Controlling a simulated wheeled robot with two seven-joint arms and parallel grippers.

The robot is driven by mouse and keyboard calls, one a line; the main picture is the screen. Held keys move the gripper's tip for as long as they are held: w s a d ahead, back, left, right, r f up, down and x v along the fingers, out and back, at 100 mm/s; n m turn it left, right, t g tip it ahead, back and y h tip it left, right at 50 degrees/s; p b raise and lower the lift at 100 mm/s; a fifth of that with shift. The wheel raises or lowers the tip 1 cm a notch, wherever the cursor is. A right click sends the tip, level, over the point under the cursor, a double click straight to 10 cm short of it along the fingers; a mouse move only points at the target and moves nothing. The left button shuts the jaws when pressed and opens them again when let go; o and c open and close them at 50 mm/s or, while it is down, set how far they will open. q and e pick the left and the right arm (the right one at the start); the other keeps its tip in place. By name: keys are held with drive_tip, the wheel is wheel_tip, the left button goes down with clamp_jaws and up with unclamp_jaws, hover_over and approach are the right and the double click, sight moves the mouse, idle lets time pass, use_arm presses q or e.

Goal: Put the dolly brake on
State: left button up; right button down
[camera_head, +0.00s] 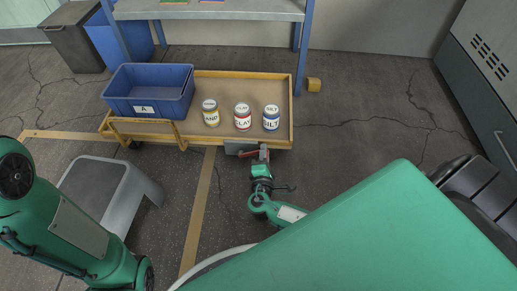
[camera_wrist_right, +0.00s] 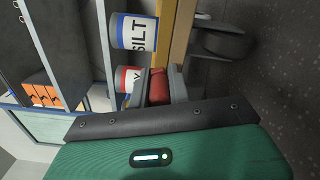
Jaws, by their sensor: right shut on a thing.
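The dolly (camera_head: 268,92) is a low wooden platform with a yellow frame, and a push handle (camera_head: 145,122) shows at its front left. My right gripper (camera_head: 260,156) is at the dolly's front edge, below the jars. It is shut on the red brake lever (camera_wrist_right: 158,88), which shows between its fingers in the right wrist view; the fingers hide part of it. A dark caster wheel (camera_wrist_right: 225,42) shows beside it in that view. Whether the brake is engaged cannot be told. My left arm is at the left; its gripper is out of view.
The dolly carries a blue crate (camera_head: 150,107) marked A and jars of sand (camera_head: 210,113), clay (camera_head: 243,118) and silt (camera_head: 271,119). A grey step (camera_head: 100,185) stands front left. A yellow block (camera_head: 313,85) lies right of the dolly. Floor at right is clear.

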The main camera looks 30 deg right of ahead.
drive_tip(key=shift+s+d+f+m+b, duration=0.1)
drive_tip(key=shift+d+f+m+b, duration=0.1)
drive_tip(key=shift+f+m+b, duration=0.35)
drive_tip(key=c, duration=1.3)
unclamp_jaws()
